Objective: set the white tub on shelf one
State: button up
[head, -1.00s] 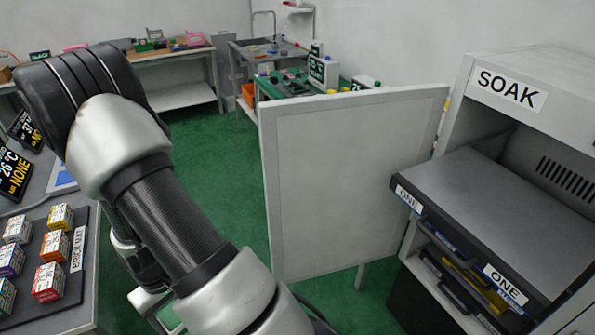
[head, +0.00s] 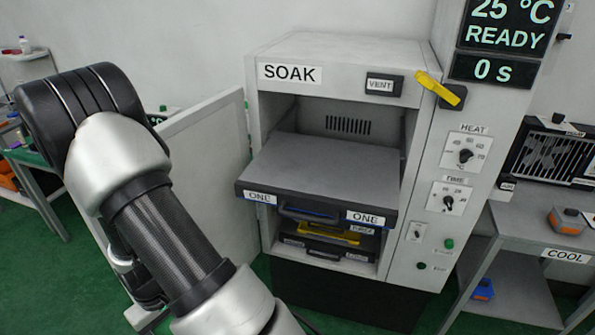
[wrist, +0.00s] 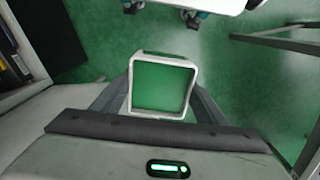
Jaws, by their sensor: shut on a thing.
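The white tub (wrist: 132,84) is in my gripper (wrist: 162,92), seen in the wrist view. It is a squarish tub with a white rim, and its inside looks green. The dark fingers lie on either side of it, shut on it, above the green floor. In the head view my arm hides most of the gripper and tub. Shelf one (head: 325,165) is a grey flat shelf with two ONE labels. It sticks out of the SOAK oven's open front and its top is bare.
The SOAK oven (head: 345,52) has its door (head: 208,165) swung open at the left. A control column (head: 455,195) with a yellow lever (head: 440,88) and a COOL table (head: 540,240) stand at the right.

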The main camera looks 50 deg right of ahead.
aim_at(314, 167)
jog(key=i+j+z, duration=0.1)
jog(key=z, duration=1.4)
jog(key=k+j, duration=0.05)
